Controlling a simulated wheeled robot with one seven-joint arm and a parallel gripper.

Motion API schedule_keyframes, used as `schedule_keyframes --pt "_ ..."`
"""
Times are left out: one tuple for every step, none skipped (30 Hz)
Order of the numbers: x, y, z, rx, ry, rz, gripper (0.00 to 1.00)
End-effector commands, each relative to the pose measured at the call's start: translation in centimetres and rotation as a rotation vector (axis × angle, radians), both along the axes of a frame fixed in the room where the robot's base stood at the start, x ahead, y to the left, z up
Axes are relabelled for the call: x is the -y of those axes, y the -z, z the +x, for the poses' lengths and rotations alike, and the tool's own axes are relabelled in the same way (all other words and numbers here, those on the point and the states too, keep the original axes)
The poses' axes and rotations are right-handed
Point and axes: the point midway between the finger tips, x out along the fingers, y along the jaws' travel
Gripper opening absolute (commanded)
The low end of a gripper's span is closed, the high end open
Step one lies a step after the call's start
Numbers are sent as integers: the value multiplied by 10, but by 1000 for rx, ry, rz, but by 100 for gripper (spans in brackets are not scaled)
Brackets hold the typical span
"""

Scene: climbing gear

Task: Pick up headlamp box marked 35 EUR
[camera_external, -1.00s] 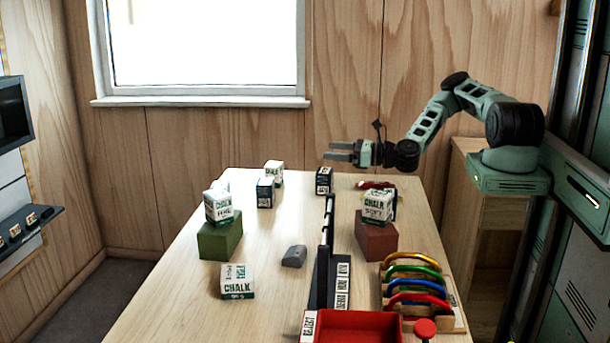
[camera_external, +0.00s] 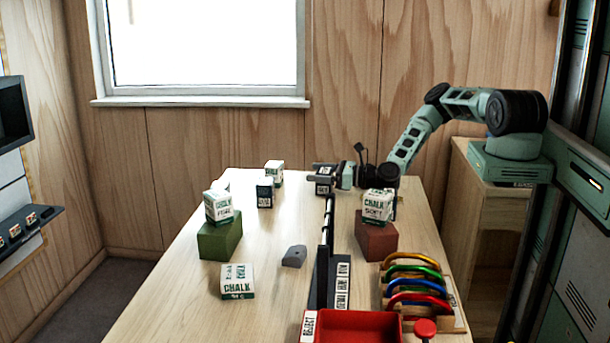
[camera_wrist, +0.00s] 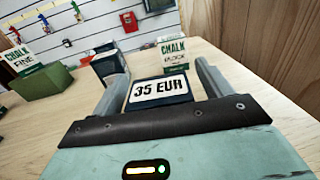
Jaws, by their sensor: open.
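The dark headlamp box with a white "35 EUR" label (camera_wrist: 160,90) stands between the two fingers of my gripper (camera_wrist: 160,74) in the wrist view. One finger is on each side of it, and the jaws are open. I cannot tell whether either finger touches it. In the external view the box (camera_external: 323,188) stands at the far part of the table, with my gripper (camera_external: 322,172) low over it and partly hiding its top.
Another dark box (camera_wrist: 110,66) and a chalk box (camera_wrist: 172,55) stand beyond the fingers. A green block (camera_external: 220,240) and a brown block (camera_external: 376,238) carry chalk boxes. A black divider (camera_external: 325,270) runs nearer the camera, with a red tray (camera_external: 350,325) and coloured carabiners (camera_external: 415,275).

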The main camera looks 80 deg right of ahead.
Motion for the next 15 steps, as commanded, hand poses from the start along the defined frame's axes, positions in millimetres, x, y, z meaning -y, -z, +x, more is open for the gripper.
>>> schedule_keyframes --pt "0 0 1 0 0 0 78" --pt "0 0 2 0 0 0 78" --pt "0 0 2 0 0 0 78" --pt "0 0 1 0 1 0 78" --pt "0 0 1 0 0 0 78" --pt "0 0 1 0 0 0 78" --pt "0 0 1 0 0 0 75" --pt "0 0 1 0 0 0 67" --pt "0 0 1 0 1 0 56" --pt "0 0 1 0 1 0 48" --pt "0 0 1 0 1 0 39" --pt "0 0 1 0 1 0 28" --pt "0 0 1 0 1 0 27" --pt "0 0 1 0 1 0 27" --pt "0 0 1 1 1 0 27"
